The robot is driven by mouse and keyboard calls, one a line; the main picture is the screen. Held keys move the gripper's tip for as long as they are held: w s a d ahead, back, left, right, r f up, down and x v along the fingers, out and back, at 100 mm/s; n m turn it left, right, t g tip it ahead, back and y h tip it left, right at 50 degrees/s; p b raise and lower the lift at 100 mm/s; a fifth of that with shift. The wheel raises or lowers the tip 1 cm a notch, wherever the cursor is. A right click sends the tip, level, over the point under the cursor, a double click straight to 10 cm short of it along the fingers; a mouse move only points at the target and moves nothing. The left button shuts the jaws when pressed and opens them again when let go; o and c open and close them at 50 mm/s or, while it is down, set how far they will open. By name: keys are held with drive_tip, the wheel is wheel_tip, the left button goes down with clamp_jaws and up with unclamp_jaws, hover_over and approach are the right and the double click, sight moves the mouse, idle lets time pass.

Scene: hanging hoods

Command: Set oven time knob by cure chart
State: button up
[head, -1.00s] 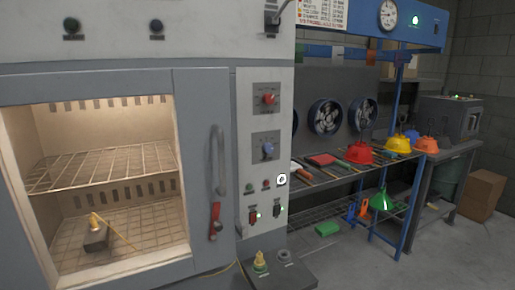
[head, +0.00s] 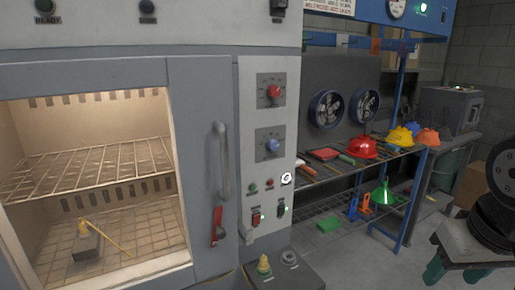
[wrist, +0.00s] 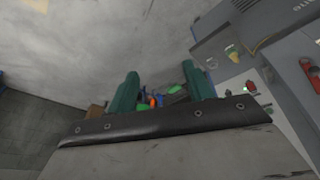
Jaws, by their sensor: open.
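The oven's control panel (head: 270,170) stands right of its door in the head view. It carries a red knob (head: 274,91) on an upper dial plate and a blue knob (head: 272,145) on a lower one. The dial markings are too small to read, so I cannot tell which is the time knob. A white chart with red lettering (head: 330,5) is cut off at the top edge. My gripper (head: 468,274) is low at the right, open, well away from the knobs. Its two green fingers are apart and empty in the wrist view (wrist: 160,84).
The oven door (head: 213,160) has a vertical handle (head: 222,160) and a large window. Lamps and switches (head: 267,213) sit below the knobs. A rack shelf (head: 345,175) with coloured hoods, including a red one (head: 363,147), stands to the right. Grey floor (head: 340,265) is open in front.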

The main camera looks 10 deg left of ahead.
drive_tip(key=w+a+n+t, duration=0.15)
drive_tip(key=w+t, duration=0.25)
drive_tip(key=w, duration=0.8)
drive_tip(key=n+t+y, duration=0.5)
drive_tip(key=t+y, duration=0.3)
drive_tip(key=y, duration=0.2)
approach(275, 147)
drive_tip(key=w, duration=0.1)
drive_tip(key=x, duration=0.7)
drive_tip(key=shift+w+a, duration=0.15)
drive_tip(key=shift+a, duration=0.25)
drive_tip(key=c, duration=1)
